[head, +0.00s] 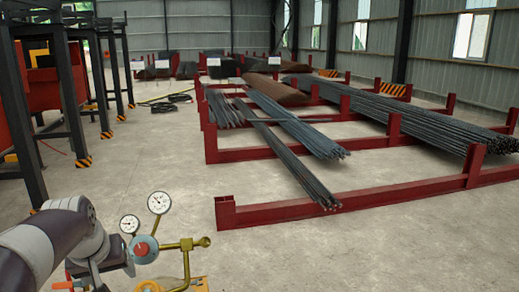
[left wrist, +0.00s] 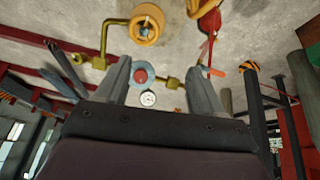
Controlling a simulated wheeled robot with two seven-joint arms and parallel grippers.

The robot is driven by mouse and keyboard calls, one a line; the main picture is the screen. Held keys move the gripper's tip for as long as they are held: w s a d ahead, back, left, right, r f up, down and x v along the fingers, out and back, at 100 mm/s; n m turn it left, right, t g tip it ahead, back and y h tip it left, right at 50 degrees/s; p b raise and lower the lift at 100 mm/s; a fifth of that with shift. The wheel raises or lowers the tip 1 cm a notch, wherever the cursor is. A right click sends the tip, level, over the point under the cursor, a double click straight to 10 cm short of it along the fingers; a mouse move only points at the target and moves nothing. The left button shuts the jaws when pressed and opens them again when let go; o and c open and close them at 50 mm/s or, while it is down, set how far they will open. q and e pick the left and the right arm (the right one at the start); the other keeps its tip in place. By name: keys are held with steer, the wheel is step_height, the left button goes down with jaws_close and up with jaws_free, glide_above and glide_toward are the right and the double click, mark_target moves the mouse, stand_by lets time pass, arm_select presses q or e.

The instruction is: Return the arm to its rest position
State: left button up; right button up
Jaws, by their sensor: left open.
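My left arm comes in from the lower left in the head view. Its gripper (head: 105,262) is low in the picture, next to a brass regulator (head: 186,246) with two round white gauges (head: 160,203) and a red-centred knob (head: 145,249). In the left wrist view my left gripper (left wrist: 160,68) has its two grey fingers spread apart, with nothing held between them. The knob (left wrist: 141,75) and a gauge (left wrist: 148,98) show in the gap beyond the fingers. Whether any finger touches the regulator I cannot tell. My right gripper is in neither view.
Red steel racks (head: 330,205) with bundles of dark rebar (head: 290,160) fill the middle and right. Dark frame posts (head: 70,85) with striped feet stand at the left. A dark hose coil (head: 165,104) lies on the floor. Concrete floor (head: 160,155) between is clear.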

arm_select(q)
steer(key=s+d+f+m+g+b, duration=0.1)
steer(key=s+d+f+b, duration=0.2)
steer(key=f, duration=0.6)
steer(key=s+d+f+m+g+b, duration=0.1)
steer(key=s+d+f+m+b, duration=0.1)
steer(key=s+f, duration=0.4)
steer(key=s+d+f+m+g+h+b, duration=0.1)
steer(key=s+d+f+b, duration=0.3)
steer(key=f, duration=0.9)
steer(key=shift+s+d+g+b, duration=0.35)
steer(key=shift+s+d, duration=0.35)
steer(key=shift+d, duration=0.35)
steer(key=shift+a, duration=0.1)
